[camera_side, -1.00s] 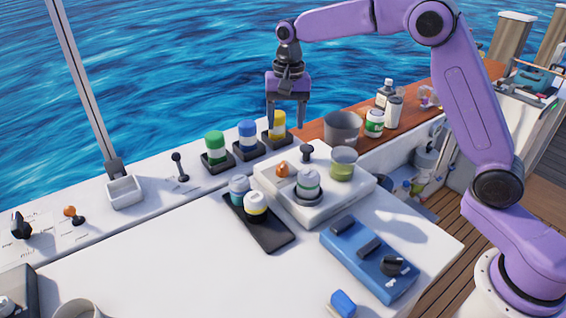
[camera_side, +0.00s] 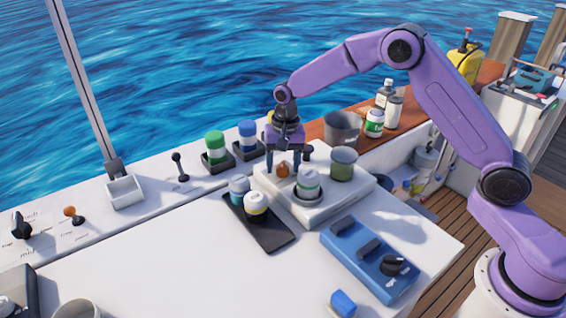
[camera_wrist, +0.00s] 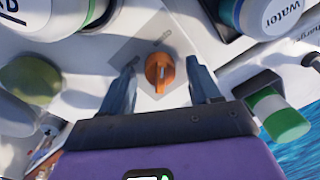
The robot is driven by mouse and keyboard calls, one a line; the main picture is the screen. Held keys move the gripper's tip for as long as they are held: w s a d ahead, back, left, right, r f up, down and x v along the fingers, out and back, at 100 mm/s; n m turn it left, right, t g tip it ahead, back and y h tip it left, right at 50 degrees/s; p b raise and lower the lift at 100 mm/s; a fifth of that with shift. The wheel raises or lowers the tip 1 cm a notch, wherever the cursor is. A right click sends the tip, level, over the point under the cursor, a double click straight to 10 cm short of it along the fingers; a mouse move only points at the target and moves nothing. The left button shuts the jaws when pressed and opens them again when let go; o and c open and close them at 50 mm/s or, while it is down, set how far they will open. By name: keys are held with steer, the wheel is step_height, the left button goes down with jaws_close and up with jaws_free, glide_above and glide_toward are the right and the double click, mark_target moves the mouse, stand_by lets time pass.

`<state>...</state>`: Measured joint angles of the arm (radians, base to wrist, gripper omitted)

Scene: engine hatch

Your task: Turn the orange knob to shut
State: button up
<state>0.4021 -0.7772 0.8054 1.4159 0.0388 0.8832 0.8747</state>
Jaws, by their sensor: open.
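The orange knob (camera_side: 283,170) sits on the raised white panel (camera_side: 335,212), near its back left. My gripper (camera_side: 284,168) points down at the knob with its fingers open. In the wrist view the orange knob (camera_wrist: 160,72) lies between and slightly beyond the two open fingertips of my gripper (camera_wrist: 162,75), with a gap on each side. No contact with the knob shows. Markings beside the knob are too small to read.
A black tray (camera_side: 272,236) with two jars lies in front. Green (camera_side: 215,147) and blue (camera_side: 248,135) jars stand behind left.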

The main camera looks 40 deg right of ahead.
steer(key=c, duration=1)
steer(key=shift+c, duration=0.2)
steer(key=shift+n, duration=0.4)
steer(key=n, duration=0.3)
steer(key=shift+w+n, duration=0.1)
steer(key=shift+n, duration=0.2)
steer(key=n, duration=0.4)
steer(key=shift+n+g, duration=0.3)
steer(key=n, duration=0.4)
steer(key=shift+r+n, duration=0.1)
steer(key=shift+n, duration=2.4)
steer(key=shift+a, duration=0.1)
